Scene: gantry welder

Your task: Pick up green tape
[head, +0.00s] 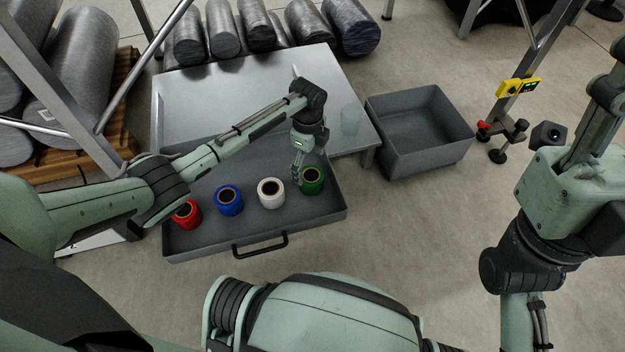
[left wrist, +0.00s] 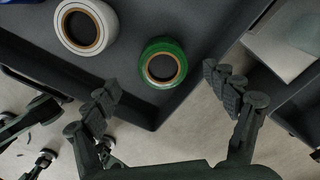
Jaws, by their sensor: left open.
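The green tape (head: 312,180) is a roll at the right end of a row of tape rolls in a grey drawer (head: 300,219). It also shows in the left wrist view (left wrist: 163,63), with its round core facing up. My left gripper (head: 299,172) is right beside the green tape, at its upper left in the head view. In the left wrist view the left gripper (left wrist: 165,88) has its fingers spread wide, with nothing between the tips; the tape lies beyond them. Whether a finger touches the tape I cannot tell. My right gripper is not in view; only part of my right arm shows.
A white roll (head: 271,193), a blue roll (head: 229,200) and a red roll (head: 187,214) stand left of the green one. The drawer's front has a black handle (head: 260,246). A metal table (head: 215,95) is behind. An empty grey bin (head: 420,158) stands to the right.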

